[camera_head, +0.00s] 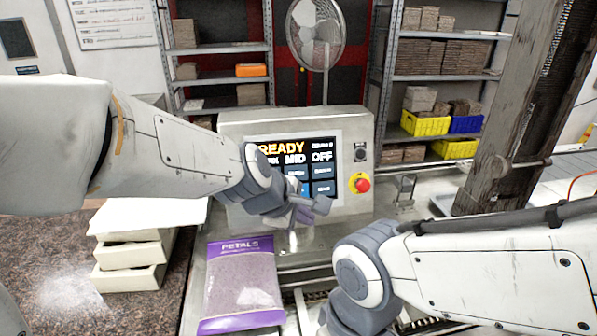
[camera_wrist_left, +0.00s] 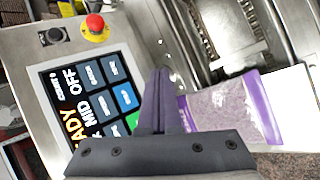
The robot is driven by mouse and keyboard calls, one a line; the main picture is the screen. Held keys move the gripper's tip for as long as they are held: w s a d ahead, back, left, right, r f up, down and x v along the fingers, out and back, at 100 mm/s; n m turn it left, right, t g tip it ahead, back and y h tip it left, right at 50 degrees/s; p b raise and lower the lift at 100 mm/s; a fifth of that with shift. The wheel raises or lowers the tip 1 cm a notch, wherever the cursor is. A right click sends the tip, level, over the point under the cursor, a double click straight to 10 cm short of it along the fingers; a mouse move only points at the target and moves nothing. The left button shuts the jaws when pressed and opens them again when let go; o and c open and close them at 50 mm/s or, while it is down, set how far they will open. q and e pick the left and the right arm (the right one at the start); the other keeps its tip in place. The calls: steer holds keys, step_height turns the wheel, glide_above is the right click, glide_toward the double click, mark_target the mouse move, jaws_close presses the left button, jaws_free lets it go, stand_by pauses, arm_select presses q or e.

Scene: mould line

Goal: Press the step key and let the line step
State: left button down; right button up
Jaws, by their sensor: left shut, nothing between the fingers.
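The control panel (camera_head: 230,130) is a grey box with a dark touchscreen (camera_head: 322,172) that reads READY, MID and OFF. The screen also shows in the left wrist view (camera_wrist_left: 62,88), with several grey-blue keys, a brighter blue key (camera_wrist_left: 126,97) and a green key (camera_wrist_left: 132,119). The small labels are too blurred to tell which is the step key. My left gripper (camera_head: 318,208) is shut and empty, in front of the screen's lower part. Its closed fingertips (camera_wrist_left: 160,72) are beside the keys; I cannot tell whether they touch. My right arm shows, but its gripper is out of view.
A red emergency button (camera_head: 362,185) on yellow and a black knob (camera_head: 360,152) sit right of the screen. A purple PETALS bag (camera_head: 242,282) lies below the panel. White stacked trays (camera_head: 130,280) stand at left. A wooden post (camera_head: 510,120) rises at right.

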arm_select(q)
steer(key=shift+w+a+r+n+t, duration=0.3)
steer(key=shift+w+r+n, duration=0.35)
steer(key=shift+w+n, duration=0.25)
steer(key=w+a+f+b, duration=0.1)
steer(key=w+f+b, duration=0.2)
steer(key=w, duration=0.5)
steer(key=shift+a+b, duration=0.3)
steer(key=shift+b, duration=0.2)
steer(key=shift+w, duration=0.1)
stand_by(1.2)
steer(key=shift+w+f, duration=0.1)
steer(key=shift+w, duration=0.2)
